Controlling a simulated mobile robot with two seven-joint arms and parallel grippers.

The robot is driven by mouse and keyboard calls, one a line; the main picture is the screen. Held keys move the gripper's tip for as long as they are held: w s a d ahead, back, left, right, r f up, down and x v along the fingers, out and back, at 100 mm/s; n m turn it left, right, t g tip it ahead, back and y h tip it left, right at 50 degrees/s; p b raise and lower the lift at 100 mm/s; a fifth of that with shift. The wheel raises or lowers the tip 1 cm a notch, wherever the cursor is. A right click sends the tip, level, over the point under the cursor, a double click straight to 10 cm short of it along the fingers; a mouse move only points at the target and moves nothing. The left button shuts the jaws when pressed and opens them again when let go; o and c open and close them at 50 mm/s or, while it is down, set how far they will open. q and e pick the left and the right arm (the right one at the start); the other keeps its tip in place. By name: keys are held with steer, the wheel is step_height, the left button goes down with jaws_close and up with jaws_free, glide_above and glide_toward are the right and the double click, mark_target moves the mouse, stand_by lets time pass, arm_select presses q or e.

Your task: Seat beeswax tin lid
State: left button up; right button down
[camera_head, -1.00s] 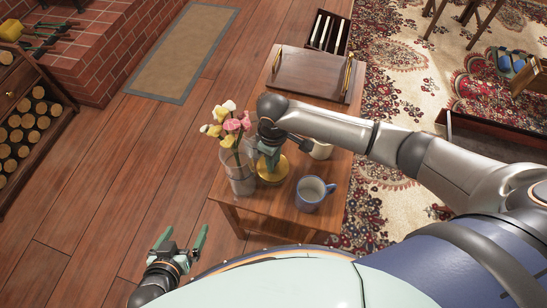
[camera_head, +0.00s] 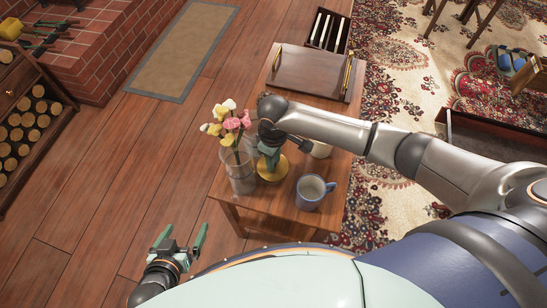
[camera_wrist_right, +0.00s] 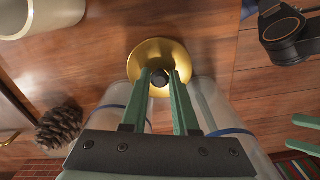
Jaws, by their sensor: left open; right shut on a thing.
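The gold lid (camera_wrist_right: 160,52), a round disc with a dark knob, shows in the right wrist view. My right gripper (camera_wrist_right: 160,78) is shut on its knob from above. In the head view the gold rim (camera_head: 272,174) shows under my right gripper (camera_head: 269,157), low over the small wooden table. The tin is not clearly seen; I cannot tell whether the lid touches it. My left gripper (camera_head: 185,238) is open and empty, over the floor to the left of the table.
A glass vase with flowers (camera_head: 239,175) stands close left of the lid. A blue mug (camera_head: 311,193) stands to its right, and a pale cup (camera_head: 320,150) behind that. A wooden tray (camera_head: 311,73) covers the table's far end. A pinecone (camera_wrist_right: 60,126) lies near the lid.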

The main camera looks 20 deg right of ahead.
steer(key=shift+f+p, duration=0.1)
steer(key=shift+p, duration=0.25)
stand_by(0.4)
steer(key=c, duration=0.6)
jaws_free()
